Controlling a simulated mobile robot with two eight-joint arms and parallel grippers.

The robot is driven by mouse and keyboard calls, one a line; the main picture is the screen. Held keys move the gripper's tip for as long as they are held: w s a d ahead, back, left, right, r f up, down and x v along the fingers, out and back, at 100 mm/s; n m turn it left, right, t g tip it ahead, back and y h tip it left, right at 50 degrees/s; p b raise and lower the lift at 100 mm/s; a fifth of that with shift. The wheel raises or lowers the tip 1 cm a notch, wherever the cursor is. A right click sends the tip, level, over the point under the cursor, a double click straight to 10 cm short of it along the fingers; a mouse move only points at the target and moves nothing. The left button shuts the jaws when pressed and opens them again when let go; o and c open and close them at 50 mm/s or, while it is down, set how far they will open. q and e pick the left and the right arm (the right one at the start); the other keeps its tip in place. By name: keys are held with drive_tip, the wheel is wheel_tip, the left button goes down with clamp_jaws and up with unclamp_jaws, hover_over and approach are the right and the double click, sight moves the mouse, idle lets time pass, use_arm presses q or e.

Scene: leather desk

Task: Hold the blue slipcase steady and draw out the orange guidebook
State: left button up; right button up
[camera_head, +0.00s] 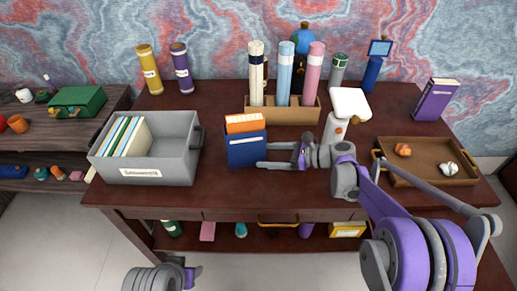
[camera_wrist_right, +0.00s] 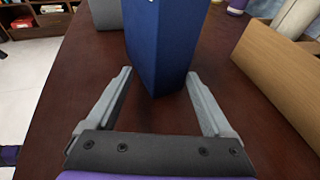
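The blue slipcase (camera_head: 246,152) stands on the dark desk near its middle. The orange guidebook (camera_head: 245,123) sits in it, its orange top showing above the slipcase. My right gripper (camera_head: 261,154) comes in from the right, low over the desk. In the right wrist view its two fingers are spread, with the near end of the slipcase (camera_wrist_right: 160,45) just ahead and partly between the tips. I cannot tell whether either finger touches it. The guidebook is not visible in the wrist view. Of my left arm, only a grey and purple part shows at the bottom edge, and its fingers are not in view.
A grey bin (camera_head: 178,170) with several books stands left of the slipcase. A wooden holder (camera_head: 284,112) with tall rolls stands behind. A white-topped lamp-like object (camera_head: 350,104) and a wooden tray (camera_head: 431,160) are to the right. The desk's front edge is close.

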drive_tip(key=shift+x, duration=1.05)
clamp_jaws()
drive_tip(key=c, duration=1.3)
unclamp_jaws()
